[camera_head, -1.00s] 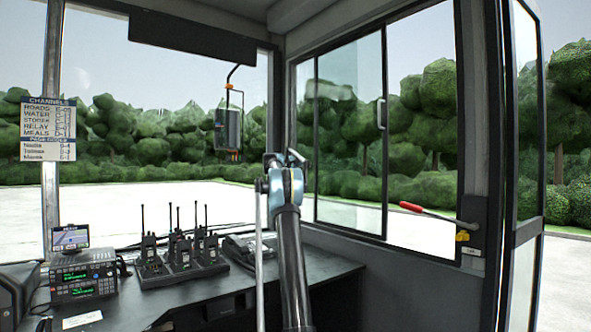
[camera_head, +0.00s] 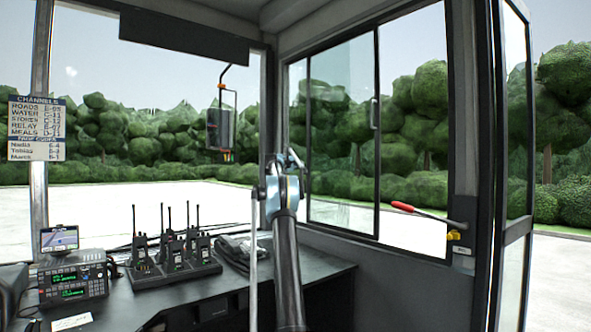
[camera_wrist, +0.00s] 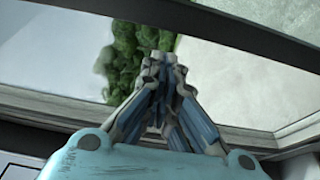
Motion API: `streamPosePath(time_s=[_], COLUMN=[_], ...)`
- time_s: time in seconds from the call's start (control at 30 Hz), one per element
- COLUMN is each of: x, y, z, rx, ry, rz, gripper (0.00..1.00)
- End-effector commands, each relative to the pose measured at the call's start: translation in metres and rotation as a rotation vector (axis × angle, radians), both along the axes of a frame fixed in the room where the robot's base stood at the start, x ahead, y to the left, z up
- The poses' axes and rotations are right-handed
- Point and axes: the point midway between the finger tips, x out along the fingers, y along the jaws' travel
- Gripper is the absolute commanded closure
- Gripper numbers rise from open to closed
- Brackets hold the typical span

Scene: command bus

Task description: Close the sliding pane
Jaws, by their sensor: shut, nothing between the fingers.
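The sliding pane (camera_head: 343,150) is a tinted glass panel with a dark frame in the side window, in the head view. A small upright handle (camera_head: 374,113) is on its right edge. To the right of that edge, the window section looks clear and unglazed. My gripper (camera_head: 291,158) is in front of the window's left part, apart from the handle and to its left. The wrist view shows my gripper (camera_wrist: 163,62) with its fingers together and nothing between them, pointing towards a window. The handle is not visible in the wrist view.
The desk (camera_head: 325,268) below holds several handheld radios (camera_head: 172,255) and a radio set (camera_head: 72,282). A red-handled lever (camera_head: 402,206) sticks out below the window's right side. A dark device (camera_head: 221,128) hangs at the front window. An open door (camera_head: 517,150) stands far right.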

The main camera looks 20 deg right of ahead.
Motion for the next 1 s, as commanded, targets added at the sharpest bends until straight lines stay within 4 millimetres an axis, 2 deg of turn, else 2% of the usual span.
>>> streamPosePath(time_s=[0.3,0.83,1.0], x=[-0.017,-0.020,-0.027], y=[-0.006,-0.007,-0.009], z=[0.000,0.000,0.000], rx=[0.000,0.000,0.000], ry=[0.000,0.000,0.000], rz=[0.000,0.000,-0.001], gripper=[1.00,1.00,1.00])
